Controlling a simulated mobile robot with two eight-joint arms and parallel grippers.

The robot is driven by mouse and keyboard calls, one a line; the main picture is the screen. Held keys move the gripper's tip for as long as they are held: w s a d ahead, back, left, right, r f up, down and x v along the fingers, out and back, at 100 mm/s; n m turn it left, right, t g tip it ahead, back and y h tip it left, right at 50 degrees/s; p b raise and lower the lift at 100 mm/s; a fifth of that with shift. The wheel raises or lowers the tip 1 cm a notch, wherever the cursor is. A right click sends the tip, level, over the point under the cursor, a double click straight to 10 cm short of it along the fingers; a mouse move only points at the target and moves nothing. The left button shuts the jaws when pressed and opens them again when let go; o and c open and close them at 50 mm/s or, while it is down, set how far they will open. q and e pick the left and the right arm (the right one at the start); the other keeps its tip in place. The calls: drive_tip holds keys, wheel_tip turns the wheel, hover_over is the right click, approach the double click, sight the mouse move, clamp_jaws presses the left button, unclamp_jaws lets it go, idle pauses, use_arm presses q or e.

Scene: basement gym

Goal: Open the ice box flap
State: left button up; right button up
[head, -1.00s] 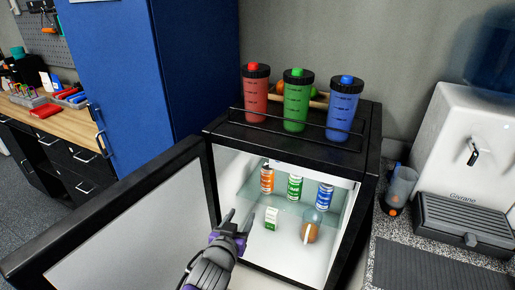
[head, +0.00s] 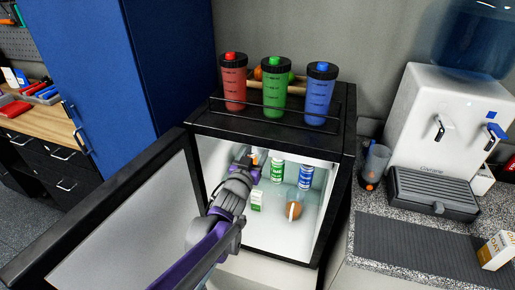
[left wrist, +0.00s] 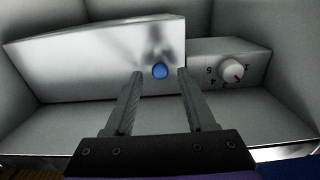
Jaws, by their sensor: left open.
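The ice box flap (left wrist: 85,72) is a pale panel inside the small fridge, seen in the left wrist view. It looks shut and has a round blue button or knob (left wrist: 160,71) near its right end. My left gripper (left wrist: 160,76) is open and empty, with its fingertips on either side of the blue knob in that view; I cannot tell if they touch the flap. In the head view my left gripper (head: 247,160) reaches into the upper part of the open fridge (head: 275,133). The flap is hidden there by the fridge top. My right gripper is not in view.
A numbered dial (left wrist: 230,70) sits right of the flap. The fridge door (head: 130,215) stands open at left. Cans, including a green one (head: 277,171) and a blue one (head: 306,176), a carton (head: 257,200) and a brown round item (head: 295,210) stand inside. Bottles stand on top.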

use_arm(q)
drive_tip(key=shift+w+d, duration=0.1)
drive_tip(key=shift+w, duration=0.25)
clamp_jaws()
idle(1.2)
